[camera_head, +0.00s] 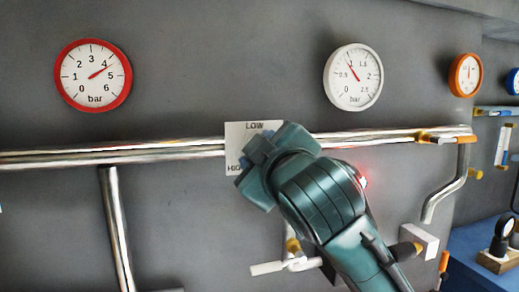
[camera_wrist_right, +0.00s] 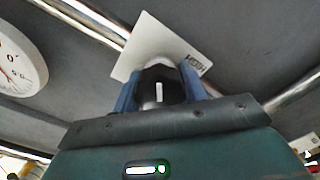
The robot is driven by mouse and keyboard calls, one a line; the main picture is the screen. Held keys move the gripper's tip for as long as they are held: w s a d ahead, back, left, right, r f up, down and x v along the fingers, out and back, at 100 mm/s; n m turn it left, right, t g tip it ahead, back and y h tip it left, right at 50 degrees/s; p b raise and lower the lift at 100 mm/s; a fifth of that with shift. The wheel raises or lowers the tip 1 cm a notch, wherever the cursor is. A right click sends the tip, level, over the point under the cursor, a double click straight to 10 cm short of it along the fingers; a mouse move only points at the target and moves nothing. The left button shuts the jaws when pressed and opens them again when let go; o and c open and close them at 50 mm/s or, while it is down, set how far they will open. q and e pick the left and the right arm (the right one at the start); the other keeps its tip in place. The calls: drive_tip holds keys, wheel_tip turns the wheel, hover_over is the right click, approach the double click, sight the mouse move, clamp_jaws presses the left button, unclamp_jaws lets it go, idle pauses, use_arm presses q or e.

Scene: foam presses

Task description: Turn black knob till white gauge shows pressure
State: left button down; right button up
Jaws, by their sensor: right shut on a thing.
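The white gauge (camera_head: 353,77) hangs on the grey wall in the head view. Its needle points up and left, between the marks before 1 and at 1. A white-rimmed gauge (camera_wrist_right: 14,62) is cut off at the left of the right wrist view. The black knob (camera_wrist_right: 150,78), with a white mark, sits before a white LOW/HIGH plate (camera_head: 238,136). My right gripper (camera_head: 258,162) hides the knob in the head view. Its two blue fingers (camera_wrist_right: 160,82) are shut on the knob from both sides. My left gripper is not in view.
A red gauge (camera_head: 94,75) is at left and an orange gauge (camera_head: 466,75) at right. A shiny pipe (camera_head: 150,152) runs along the wall behind my right gripper. A white valve handle (camera_head: 268,268) stands out below it. A blue table (camera_head: 470,265) is at lower right.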

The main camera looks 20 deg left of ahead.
drive_tip(key=shift+m, duration=0.6)
drive_tip(key=o, duration=1)
drive_tip(key=shift+s, duration=0.1)
drive_tip(key=b+v, duration=0.1)
drive_tip(key=v, duration=1.2)
drive_tip(key=shift+b, duration=0.4)
drive_tip(key=shift+d, duration=0.1)
